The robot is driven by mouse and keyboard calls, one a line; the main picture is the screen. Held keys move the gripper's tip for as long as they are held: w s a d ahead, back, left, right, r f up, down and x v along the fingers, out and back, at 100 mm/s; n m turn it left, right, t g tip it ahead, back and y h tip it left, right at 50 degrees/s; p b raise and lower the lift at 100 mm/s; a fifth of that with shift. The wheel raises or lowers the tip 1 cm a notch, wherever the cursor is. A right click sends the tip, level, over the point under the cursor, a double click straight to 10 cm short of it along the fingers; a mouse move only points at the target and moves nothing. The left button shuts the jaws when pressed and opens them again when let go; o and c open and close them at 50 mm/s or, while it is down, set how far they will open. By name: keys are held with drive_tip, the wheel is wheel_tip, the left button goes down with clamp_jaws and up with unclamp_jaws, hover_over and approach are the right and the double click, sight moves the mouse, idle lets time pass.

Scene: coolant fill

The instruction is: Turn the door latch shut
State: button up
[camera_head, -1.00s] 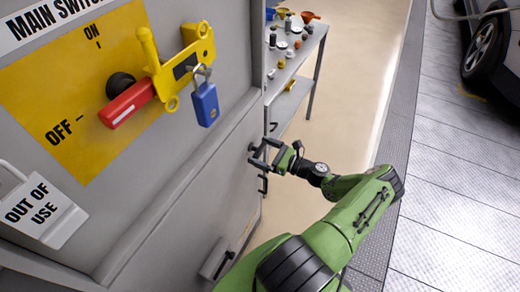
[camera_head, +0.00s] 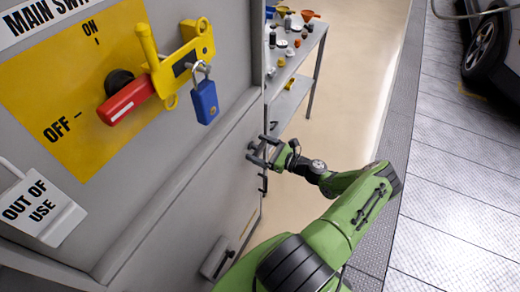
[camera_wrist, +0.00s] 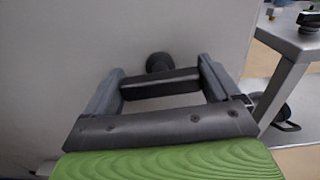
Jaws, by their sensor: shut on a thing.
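The door latch is a black bar (camera_wrist: 160,84) with a round black hub (camera_wrist: 158,62) against the grey door (camera_wrist: 60,60). In the head view the latch hub (camera_head: 252,147) shows small at the lower right part of the grey cabinet front. My gripper (camera_head: 262,151) is at the latch. In the wrist view my gripper (camera_wrist: 158,82) has one finger at each end of the bar and is shut on it. The bar lies almost level in that view, just below the hub. Part of the latch is hidden by the fingers in the head view.
The cabinet carries a yellow switch plate (camera_head: 60,95), a red handle (camera_head: 126,100), a blue padlock (camera_head: 206,101) and an out-of-use tag (camera_head: 40,207). A metal table (camera_head: 300,75) with small parts stands behind the cabinet. Open floor (camera_head: 350,70) lies to the right.

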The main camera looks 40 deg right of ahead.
drive_tip(key=n+b, duration=0.2)
drive_tip(key=n, duration=0.2)
drive_tip(key=shift+f, duration=0.1)
drive_tip(key=n+b, duration=0.2)
drive_tip(key=n, duration=0.2)
drive_tip(key=n+b, duration=0.2)
drive_tip(key=n, duration=0.3)
drive_tip(key=shift+f+b, duration=0.1)
drive_tip(key=shift+b, duration=0.25)
drive_tip(key=shift+a+n+b, duration=0.1)
drive_tip(key=shift+n+b, duration=1)
drive_tip(key=shift+n, duration=0.9)
drive_tip(key=o, duration=0.8)
drive_tip(key=shift+s, duration=0.1)
